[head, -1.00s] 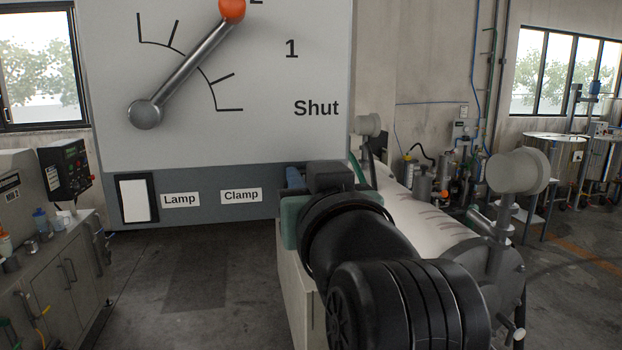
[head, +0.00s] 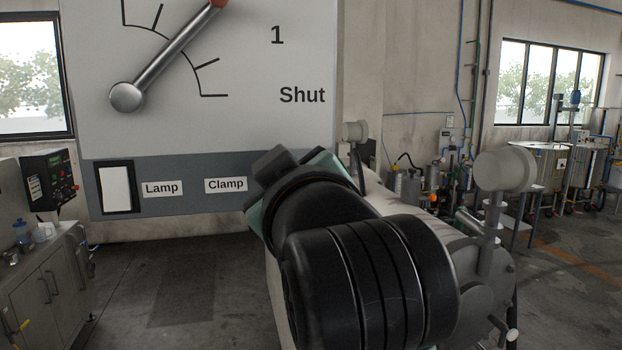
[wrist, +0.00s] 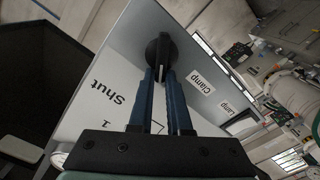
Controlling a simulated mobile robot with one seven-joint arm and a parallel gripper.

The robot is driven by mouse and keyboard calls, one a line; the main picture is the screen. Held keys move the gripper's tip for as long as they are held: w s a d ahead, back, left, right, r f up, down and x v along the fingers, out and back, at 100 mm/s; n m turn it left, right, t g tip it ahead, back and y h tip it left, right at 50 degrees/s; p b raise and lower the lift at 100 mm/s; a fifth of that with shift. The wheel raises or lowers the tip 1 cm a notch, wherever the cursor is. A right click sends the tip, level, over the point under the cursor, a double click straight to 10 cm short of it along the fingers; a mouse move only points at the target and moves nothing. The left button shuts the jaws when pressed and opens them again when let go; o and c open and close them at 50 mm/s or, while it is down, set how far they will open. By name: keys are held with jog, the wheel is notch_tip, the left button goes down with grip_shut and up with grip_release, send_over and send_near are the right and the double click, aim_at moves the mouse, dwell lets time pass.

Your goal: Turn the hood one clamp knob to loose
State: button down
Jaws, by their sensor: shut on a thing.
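The clamp knob (wrist: 159,47) is a round black knob with a pale line on its grip, on the hood's panel beside the "Clamp" label (wrist: 201,82) in the wrist view. My gripper (wrist: 160,73) has its two blue fingers closed on the knob's grip. In the head view the "Clamp" label (head: 226,185) shows on the grey lower strip of the hood panel (head: 180,150). There my black wrist hides the knob and the fingertips.
A steel lever (head: 170,55) with an orange end crosses the panel's dial. A white lamp switch (head: 117,188) sits left of the "Lamp" label (head: 161,188). A cabinet (head: 50,285) stands at left, and several drums and tanks stand at right. Open floor lies below the panel.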

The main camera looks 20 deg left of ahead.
jog(key=n+b, duration=0.2)
jog(key=n, duration=0.1)
jog(key=f+n+b, duration=0.1)
jog(key=n, duration=0.3)
jog(key=f+n+b, duration=0.1)
jog(key=n+b, duration=0.1)
jog(key=n, duration=0.1)
jog(key=shift+s+a+b, duration=0.15)
jog(key=shift+a+b, duration=0.1)
jog(key=shift+b, duration=0.05)
jog(key=shift+n, duration=0.5)
jog(key=c, duration=0.9)
grip_release()
jog(key=shift+o, duration=0.2)
jog(key=shift+a, duration=0.1)
